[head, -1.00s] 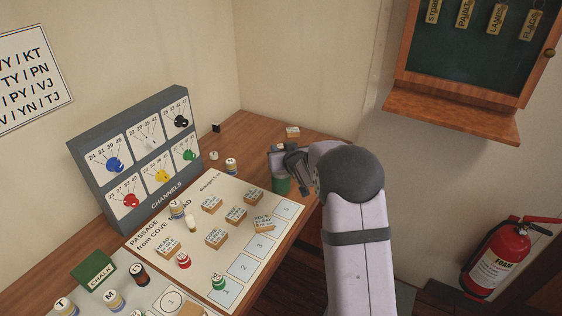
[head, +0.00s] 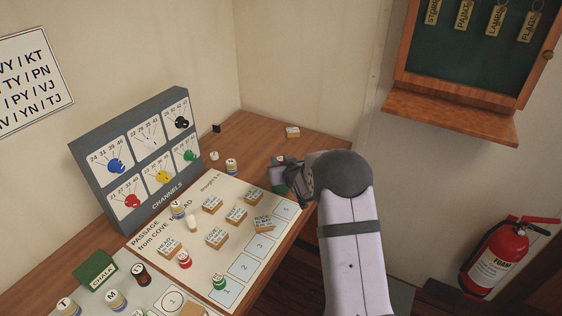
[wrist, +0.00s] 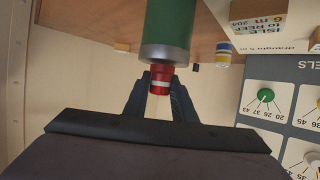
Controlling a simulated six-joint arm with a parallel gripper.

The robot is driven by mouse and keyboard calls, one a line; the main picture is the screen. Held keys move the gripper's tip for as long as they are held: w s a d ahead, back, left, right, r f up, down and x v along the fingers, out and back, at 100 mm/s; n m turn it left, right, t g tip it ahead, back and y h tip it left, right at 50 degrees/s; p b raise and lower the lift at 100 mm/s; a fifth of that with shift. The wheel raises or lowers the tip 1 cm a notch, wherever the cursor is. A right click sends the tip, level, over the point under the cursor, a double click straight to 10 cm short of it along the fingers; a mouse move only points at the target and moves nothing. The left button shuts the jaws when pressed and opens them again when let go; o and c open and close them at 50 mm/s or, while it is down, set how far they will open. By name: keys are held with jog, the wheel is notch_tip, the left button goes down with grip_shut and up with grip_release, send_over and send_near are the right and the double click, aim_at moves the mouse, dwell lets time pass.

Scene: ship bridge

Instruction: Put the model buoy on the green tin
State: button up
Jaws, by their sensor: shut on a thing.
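The green tin (head: 279,188) stands on the desk near its right edge, partly hidden by my gripper (head: 282,164) in the head view. In the wrist view, which is upside down, the tin (wrist: 167,25) shows its green side and silvery rim. My gripper (wrist: 160,82) is shut on a small red model buoy with a white band (wrist: 160,78). The buoy is at the rim end of the tin, in line with it. I cannot tell whether they touch. The gripper hides the buoy in the head view.
A grey channels panel (head: 140,158) stands at the back left. The passage chart (head: 150,246) holds several wooden blocks, a red piece (head: 184,260) and a green piece (head: 219,281). A blue-and-yellow banded piece (head: 231,166) stands left of the tin. A small block (head: 292,132) lies behind it.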

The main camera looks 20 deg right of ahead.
jog(key=shift+f, duration=0.2)
jog(key=o, duration=1)
jog(key=shift+r, duration=0.1)
jog(key=shift+s+r, duration=0.1)
jog(key=shift+r, duration=0.1)
jog(key=b+v, duration=0.2)
jog(key=v, duration=0.9)
jog(key=shift+s+r+b, duration=0.2)
jog(key=shift+s+b, duration=0.1)
jog(key=shift+s, duration=0.05)
jog(key=s+a+f+g, duration=0.2)
jog(key=s+f+g, duration=0.1)
jog(key=s, duration=0.8)
jog(key=s+a+f+g, duration=0.3)
jog(key=s+g, duration=0.3)
jog(key=s, duration=0.5)
jog(key=s+a+f+g, duration=0.2)
jog(key=s+f+g, duration=0.2)
jog(key=s, duration=0.8)
jog(key=shift+a+g, duration=0.2)
jog(key=shift+g, duration=0.1)
